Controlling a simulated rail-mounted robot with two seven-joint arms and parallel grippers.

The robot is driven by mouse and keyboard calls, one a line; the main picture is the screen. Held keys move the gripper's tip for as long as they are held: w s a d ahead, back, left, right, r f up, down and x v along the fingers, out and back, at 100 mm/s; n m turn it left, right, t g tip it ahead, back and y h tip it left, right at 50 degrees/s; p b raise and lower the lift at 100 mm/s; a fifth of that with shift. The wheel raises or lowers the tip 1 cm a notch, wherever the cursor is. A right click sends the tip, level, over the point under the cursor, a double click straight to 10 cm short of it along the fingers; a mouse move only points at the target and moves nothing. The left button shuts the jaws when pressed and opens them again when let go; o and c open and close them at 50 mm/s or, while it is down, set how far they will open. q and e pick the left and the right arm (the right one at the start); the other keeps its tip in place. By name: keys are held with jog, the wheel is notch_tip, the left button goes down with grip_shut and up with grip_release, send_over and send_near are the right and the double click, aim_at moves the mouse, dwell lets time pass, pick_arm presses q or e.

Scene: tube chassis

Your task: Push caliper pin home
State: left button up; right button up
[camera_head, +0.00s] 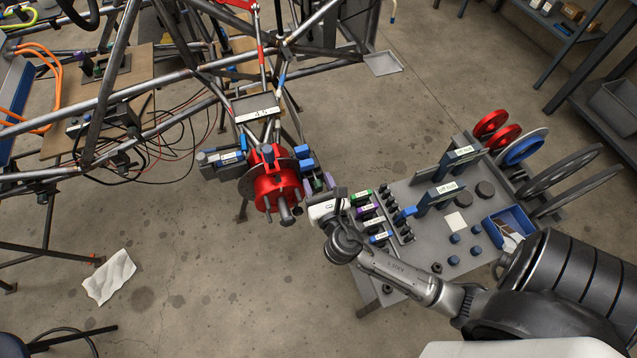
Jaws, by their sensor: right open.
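The red hub (273,190) with its protruding studs and grey spindle end is mounted at the corner of the tube chassis (130,88). A dark disc edge shows behind it, with red parts above that may be the caliper. A blue block (304,152) sits at the hub's upper right, and a small purple-marked part (318,184) at its right. The caliper pin is too small to single out. My right gripper (338,197) is open, just right of the hub and close to the purple-marked part. I cannot tell whether it touches anything. My left gripper is not in view.
A grey bench (400,278) at right holds a rack of dark handles with coloured labels, a blue bin (508,226) and upright discs (522,147). Cables hang left of the hub. A white cloth (109,276) lies on open floor at lower left.

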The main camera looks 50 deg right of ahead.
jog(key=p+v, duration=0.1)
jog(key=v, duration=1.2)
jog(key=shift+s+a, duration=0.15)
jog(key=shift+s, duration=0.2)
